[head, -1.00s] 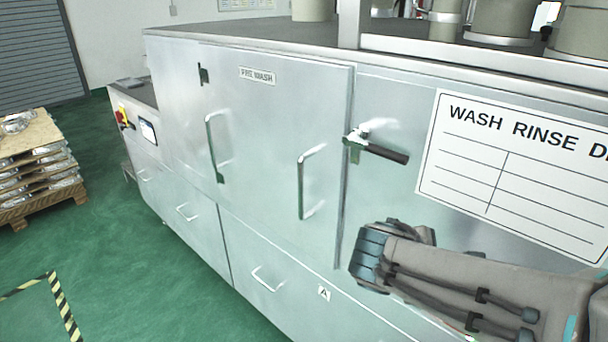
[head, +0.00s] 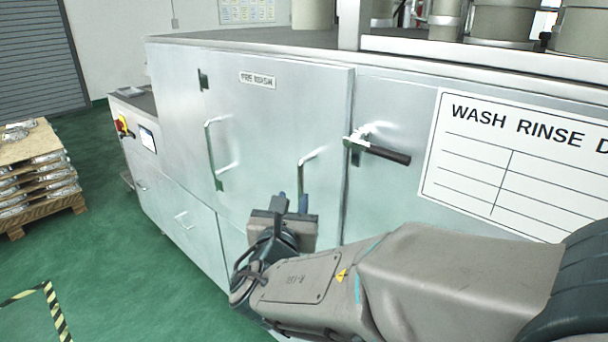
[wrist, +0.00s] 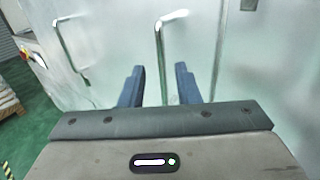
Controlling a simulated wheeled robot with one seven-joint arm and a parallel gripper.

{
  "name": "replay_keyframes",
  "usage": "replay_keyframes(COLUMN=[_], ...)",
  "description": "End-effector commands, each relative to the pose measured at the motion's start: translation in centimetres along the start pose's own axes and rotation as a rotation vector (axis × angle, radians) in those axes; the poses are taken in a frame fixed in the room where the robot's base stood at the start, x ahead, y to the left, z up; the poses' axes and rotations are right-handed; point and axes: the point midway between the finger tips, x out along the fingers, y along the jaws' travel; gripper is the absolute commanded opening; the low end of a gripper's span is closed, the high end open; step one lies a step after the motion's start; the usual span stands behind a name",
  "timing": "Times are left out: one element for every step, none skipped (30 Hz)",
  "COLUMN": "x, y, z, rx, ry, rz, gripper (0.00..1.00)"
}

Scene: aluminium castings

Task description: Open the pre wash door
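The pre wash door (head: 265,120) is a flat metal panel labelled "PRE WASH", and it is shut, with hinges on its left edge. Its bar handle (head: 302,172) stands upright near the right edge; it also shows in the wrist view (wrist: 160,50). A latch with a black lever (head: 385,154) sits at the door's right edge, the lever pointing right and slightly down. My gripper (head: 292,204) is in front of the lower part of the handle. In the wrist view my gripper's two blue fingers (wrist: 160,82) are apart, with the handle appearing between them. Contact cannot be told.
Another bar handle (head: 210,150) is on the left near the hinges. Lower panels with handles (head: 184,220) lie below. A pallet of castings (head: 40,170) stands at the left on green floor. A large "WASH RINSE" sign (head: 510,165) is on the right panel.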

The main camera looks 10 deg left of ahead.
Motion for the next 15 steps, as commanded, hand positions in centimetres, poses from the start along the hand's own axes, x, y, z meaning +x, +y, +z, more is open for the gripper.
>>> replay_keyframes(x=[1.2, 1.9, 2.8, 3.4, 4.1, 5.0, 5.6, 6.2, 7.0, 7.5, 8.0, 8.6, 9.0, 9.3, 9.7], y=[-0.1, 0.0, -0.1, -0.1, -0.1, -0.1, -0.1, -0.1, -0.1, -0.1, -0.1, -0.1, -0.1, -0.1, -0.1], z=[0.1, 0.1, 0.1, 0.1, 0.1, 0.1, 0.1, 0.1, 0.1, 0.1, 0.1, 0.1, 0.1, 0.1, 0.1], rx=[-0.001, 0.000, -0.001, -0.001, 0.000, 0.000, -0.001, 0.000, 0.000, 0.001, 0.000, 0.000, 0.001, 0.001, 0.002], ry=[0.000, 0.001, 0.000, 0.001, 0.001, 0.001, 0.000, 0.001, 0.001, 0.000, 0.001, 0.001, 0.000, 0.000, 0.001], rz=[-0.004, -0.004, -0.005, -0.005, -0.004, -0.006, -0.004, -0.004, -0.005, -0.004, -0.004, -0.004, -0.005, -0.004, -0.003], gripper=[0.29, 0.29, 0.29, 0.29, 0.29, 0.29, 0.29, 0.29, 0.29, 0.29, 0.29, 0.29, 0.29, 0.29, 0.29])
